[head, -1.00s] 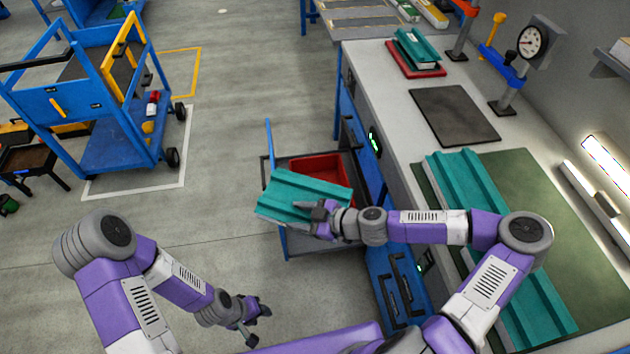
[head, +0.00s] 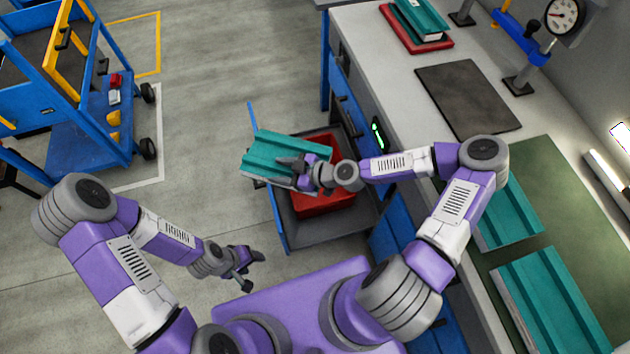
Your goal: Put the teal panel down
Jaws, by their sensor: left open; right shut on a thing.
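My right gripper (head: 300,170) is shut on the right edge of a ribbed teal panel (head: 270,150) and holds it up over the left part of an open grey drawer. The panel hides part of the drawer and of the red bin in it. My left gripper (head: 247,270) is open and empty over the floor, below and left of the panel. More teal panels lie on the green mat on the bench, one (head: 512,218) partly behind my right arm and one (head: 553,305) nearer. Another teal piece (head: 422,18) lies on a red tray at the far end.
The red bin (head: 325,203) sits in the grey drawer (head: 330,232) beside the bench. A bare dark mat (head: 467,97) lies on the bench (head: 385,70); a gauge stand (head: 560,18) stands behind it. A blue cart (head: 90,135) stands left, with open floor between.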

